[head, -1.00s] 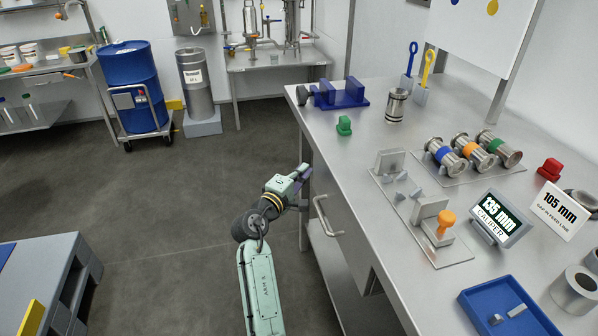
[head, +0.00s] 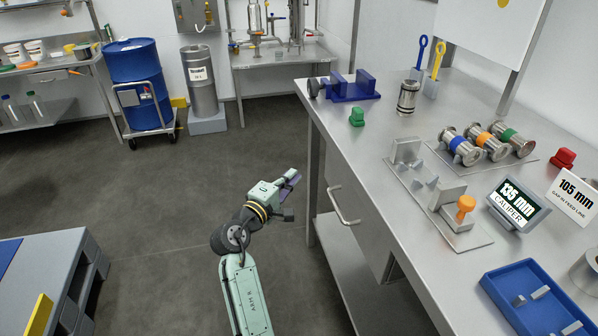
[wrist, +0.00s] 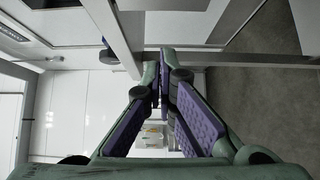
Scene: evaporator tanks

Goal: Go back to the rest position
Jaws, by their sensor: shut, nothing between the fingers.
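My gripper (head: 292,178) is at the end of my pale green arm, over open floor just left of the steel workbench (head: 345,135) in the head view. It is clear of the bench edge. In the wrist view its two purple-padded fingers (wrist: 163,85) come together at the tips, with nothing between them. My arm reaches up from the bottom of the head view.
A grey pallet (head: 50,275) stands at lower left, a blue drum (head: 138,85) at back left. Floor between is clear.

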